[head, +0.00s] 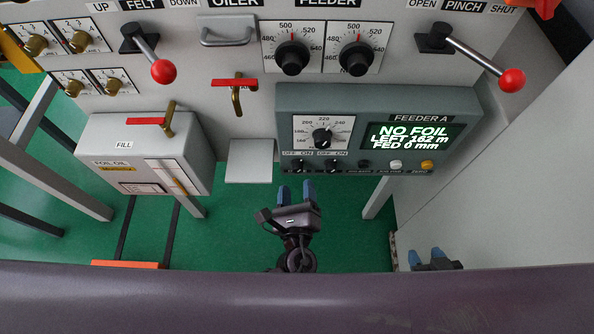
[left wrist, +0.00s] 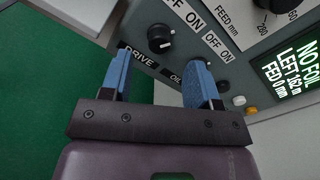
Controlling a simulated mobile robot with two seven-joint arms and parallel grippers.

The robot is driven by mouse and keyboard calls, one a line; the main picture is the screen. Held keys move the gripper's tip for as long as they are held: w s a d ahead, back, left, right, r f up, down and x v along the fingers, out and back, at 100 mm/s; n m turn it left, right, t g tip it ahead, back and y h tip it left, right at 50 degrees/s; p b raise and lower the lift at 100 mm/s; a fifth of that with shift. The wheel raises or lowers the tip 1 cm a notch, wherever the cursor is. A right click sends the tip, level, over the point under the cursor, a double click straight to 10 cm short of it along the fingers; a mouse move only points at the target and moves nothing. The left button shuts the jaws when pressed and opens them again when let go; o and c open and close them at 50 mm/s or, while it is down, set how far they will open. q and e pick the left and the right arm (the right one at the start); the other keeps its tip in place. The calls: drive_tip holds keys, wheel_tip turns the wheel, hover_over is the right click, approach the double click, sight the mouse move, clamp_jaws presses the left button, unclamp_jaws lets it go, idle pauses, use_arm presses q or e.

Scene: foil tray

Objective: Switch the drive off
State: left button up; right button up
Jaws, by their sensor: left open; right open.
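The drive switch is a small black knob (head: 299,166) at the lower left of the FEEDER A panel (head: 380,98), under OFF and ON marks. In the left wrist view the same drive knob (left wrist: 160,38) stands above the DRIVE label, between and beyond my fingertips; I cannot tell surely which mark its pointer is on. My left gripper (head: 297,192) is open, just below the knob and apart from it. In the left wrist view its blue fingers (left wrist: 158,80) are spread and empty. My right gripper (head: 428,258) is open at the lower right, far from the panel.
A second OFF/ON knob (head: 331,166) sits close right of the drive knob, partly behind a finger in the wrist view. A display (head: 413,136) reads NO FOIL, LEFT 162 m, FED 0 mm. A grey foil-oil box (head: 150,150) stands left. White and amber buttons (head: 427,166) sit right.

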sight(296, 172)
use_arm(q)
drive_tip(key=shift+w, duration=2.4)
use_arm(e)
drive_tip(key=shift+s+d+f, duration=0.1)
drive_tip(key=shift+s+f, duration=0.05)
use_arm(q)
drive_tip(key=shift+c, duration=0.3)
drive_tip(key=c, duration=0.9)
drive_tip(key=shift+o, duration=0.2)
drive_tip(key=shift+s+f+n+b, duration=0.1)
drive_tip(key=shift+f+n+b, duration=0.2)
drive_tip(key=shift+n+b, duration=0.65)
drive_tip(key=n+b, duration=0.6)
drive_tip(key=n, duration=0.3)
drive_tip(key=shift+a+f, duration=0.1)
drive_tip(key=shift+n+b, duration=0.35)
drive_tip(key=shift+n, duration=0.1)
use_arm(e)
drive_tip(key=shift+n, duration=0.7)
drive_tip(key=f, duration=0.3)
drive_tip(key=a+f, duration=0.1)
drive_tip(key=f, duration=0.1)
drive_tip(key=shift+w, duration=0.2)
use_arm(q)
drive_tip(key=shift+r, duration=0.25)
use_arm(e)
drive_tip(key=shift+w+r, duration=0.25)
drive_tip(key=shift+w, duration=0.05)
